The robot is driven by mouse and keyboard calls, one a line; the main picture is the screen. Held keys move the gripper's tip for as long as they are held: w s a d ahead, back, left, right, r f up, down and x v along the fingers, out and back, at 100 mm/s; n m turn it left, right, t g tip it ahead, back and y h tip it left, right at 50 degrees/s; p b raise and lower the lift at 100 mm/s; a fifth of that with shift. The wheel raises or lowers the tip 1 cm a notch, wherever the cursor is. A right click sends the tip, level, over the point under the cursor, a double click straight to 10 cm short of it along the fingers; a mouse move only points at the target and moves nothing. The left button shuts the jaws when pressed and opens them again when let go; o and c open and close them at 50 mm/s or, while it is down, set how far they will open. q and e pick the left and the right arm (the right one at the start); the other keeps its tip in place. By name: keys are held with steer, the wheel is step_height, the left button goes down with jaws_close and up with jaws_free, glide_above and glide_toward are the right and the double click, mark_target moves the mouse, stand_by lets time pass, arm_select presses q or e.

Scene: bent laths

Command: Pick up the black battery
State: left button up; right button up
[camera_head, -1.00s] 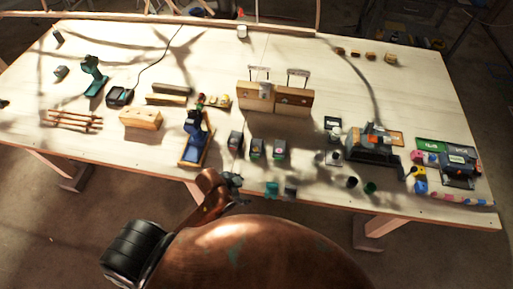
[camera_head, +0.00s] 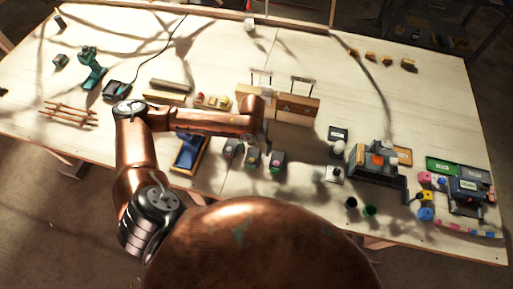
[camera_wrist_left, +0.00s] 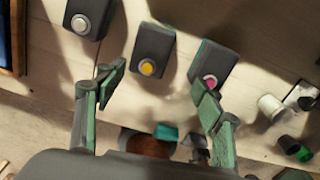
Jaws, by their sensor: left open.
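Three dark, block-shaped batteries stand in a row near the table's front. One has a white button (camera_wrist_left: 88,18), one a yellow button (camera_wrist_left: 153,48) and one a pink button (camera_wrist_left: 213,64). The head view shows the white-button one (camera_head: 233,148), the yellow-button one (camera_head: 252,158) and the pink-button one (camera_head: 277,161). I cannot tell which is the black battery. My left gripper (camera_wrist_left: 158,84) is open and empty, its fingers either side of the yellow-button block's near end in the picture. In the head view my arm partly hides it. My right gripper is not in view.
A blue tray (camera_head: 187,152) stands left of the blocks. Wooden blocks with handles (camera_head: 298,108) stand behind them. A grey machine (camera_head: 374,166) and small cups (camera_head: 351,202) are to the right. A teal piece (camera_wrist_left: 166,132) lies near the front edge.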

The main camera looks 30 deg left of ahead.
mark_target(252, 155)
arm_select(q)
steer(key=shift+w+a+r, duration=0.3)
steer(key=shift+w+a, duration=0.05)
steer(key=shift+a, duration=0.15)
steer(key=shift+a+f+m, duration=0.1)
steer(key=shift+m, duration=0.2)
steer(key=shift+a+f, duration=0.2)
steer(key=shift+f, duration=1.05)
step_height(252, 155, down, 4)
steer(key=shift+s+a+f+p, duration=0.1)
steer(key=shift+f+p, duration=0.1)
steer(key=shift+p, duration=0.2)
steer(key=shift+f, duration=0.2)
steer(key=c, duration=0.7)
steer(key=shift+r, duration=0.1)
steer(key=c, duration=0.9)
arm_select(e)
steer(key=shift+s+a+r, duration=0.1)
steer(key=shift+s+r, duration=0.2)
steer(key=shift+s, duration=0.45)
